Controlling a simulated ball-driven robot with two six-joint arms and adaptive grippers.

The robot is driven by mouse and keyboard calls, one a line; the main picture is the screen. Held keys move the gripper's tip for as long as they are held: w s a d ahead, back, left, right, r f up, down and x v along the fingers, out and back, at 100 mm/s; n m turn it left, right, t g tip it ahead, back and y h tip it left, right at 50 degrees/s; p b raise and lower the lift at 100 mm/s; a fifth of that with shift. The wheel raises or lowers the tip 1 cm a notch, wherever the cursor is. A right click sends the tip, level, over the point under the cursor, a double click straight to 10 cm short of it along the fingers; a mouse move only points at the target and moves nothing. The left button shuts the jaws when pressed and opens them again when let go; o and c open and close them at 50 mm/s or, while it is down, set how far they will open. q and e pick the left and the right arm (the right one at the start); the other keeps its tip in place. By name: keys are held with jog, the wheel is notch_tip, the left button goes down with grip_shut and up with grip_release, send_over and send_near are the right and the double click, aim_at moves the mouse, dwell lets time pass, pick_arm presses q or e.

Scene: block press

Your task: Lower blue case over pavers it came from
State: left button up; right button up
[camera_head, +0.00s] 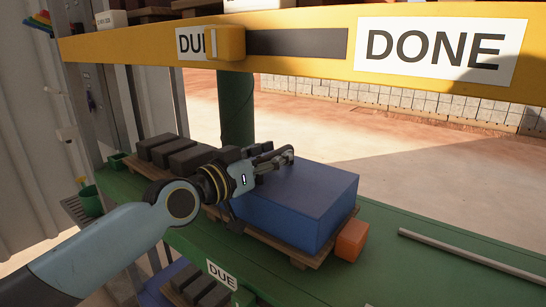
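The blue case (305,205) sits on a wooden pallet (270,238) on the green bench, its top and front faces plain to see. Any pavers under it are hidden. My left gripper (278,160) is at the case's back left top edge, its dark fingers pointing right. It looks close to the case, but I cannot tell if it touches or grips it. Dark pavers (160,150) stand in a row on wood just left of the gripper. More dark pavers (200,287) lie lower down, by a "DUE" label (222,274). My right gripper is out of view.
An orange block (351,240) stands against the case's right corner. A pale rod (470,253) lies on the green bench (400,275) to the right. A yellow beam (300,20) with a slider and a "DONE" label crosses above. A green post (236,108) rises behind.

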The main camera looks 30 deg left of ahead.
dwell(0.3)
pick_arm(q)
notch_tip(320, 180, up, 10)
jog(key=shift+f, duration=0.1)
dwell(0.3)
